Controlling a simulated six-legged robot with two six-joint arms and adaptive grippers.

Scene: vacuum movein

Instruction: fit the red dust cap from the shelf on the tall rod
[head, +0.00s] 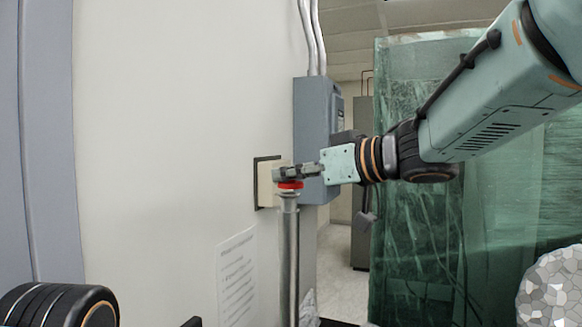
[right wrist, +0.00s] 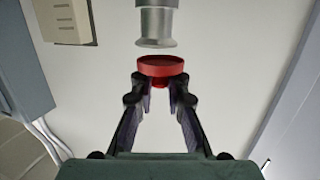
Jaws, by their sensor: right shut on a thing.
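The red dust cap (head: 290,185) is held by my right gripper (head: 284,173), just above the top of the tall rod (head: 288,250) in the head view. The rod is grey metal, upright, with a flared top end. In the right wrist view the red cap (right wrist: 161,66) sits at the tips of my right gripper (right wrist: 160,84), which is shut on it. A small gap shows between the cap and the flared rod end (right wrist: 155,30), and the two look nearly in line. My left gripper is not in view, and no shelf shows.
A grey electrical box (head: 312,130) with conduits is on the pale wall behind the rod. A beige wall plate (head: 265,184) is close behind the gripper. A posted paper sheet (head: 237,278) is lower left. Green translucent sheeting (head: 410,250) stands on the right.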

